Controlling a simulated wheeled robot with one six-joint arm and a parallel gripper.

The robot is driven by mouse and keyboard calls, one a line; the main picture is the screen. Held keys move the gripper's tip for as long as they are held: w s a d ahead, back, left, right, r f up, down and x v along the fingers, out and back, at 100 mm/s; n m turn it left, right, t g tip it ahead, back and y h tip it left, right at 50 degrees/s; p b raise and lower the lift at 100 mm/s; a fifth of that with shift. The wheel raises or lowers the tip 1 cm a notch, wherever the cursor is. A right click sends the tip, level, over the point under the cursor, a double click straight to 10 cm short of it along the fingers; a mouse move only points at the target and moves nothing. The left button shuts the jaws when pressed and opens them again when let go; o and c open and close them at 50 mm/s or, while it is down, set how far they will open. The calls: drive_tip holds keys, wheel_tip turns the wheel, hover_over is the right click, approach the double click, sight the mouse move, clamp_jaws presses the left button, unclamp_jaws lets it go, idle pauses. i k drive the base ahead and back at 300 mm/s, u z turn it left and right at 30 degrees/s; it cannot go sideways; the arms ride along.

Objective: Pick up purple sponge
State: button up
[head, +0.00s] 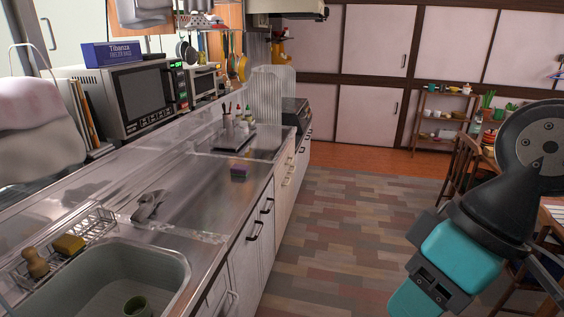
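No gripper fingers can be made out in this view.
A sink (172,274) with a green cup (137,306) is at the lower left. A wire rack (50,246) beside it holds a yellow sponge (70,244). A dark tray (234,141) lies behind the purple sponge. The floor (345,230) before the cabinets is clear.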

sight(237, 170)
drive_tip(key=z, duration=0.55)
drive_tip(key=i, duration=2.6)
drive_tip(key=u, duration=1.4)
drive_tip(key=i, duration=0.85)
drive_tip(key=u, duration=0.9)
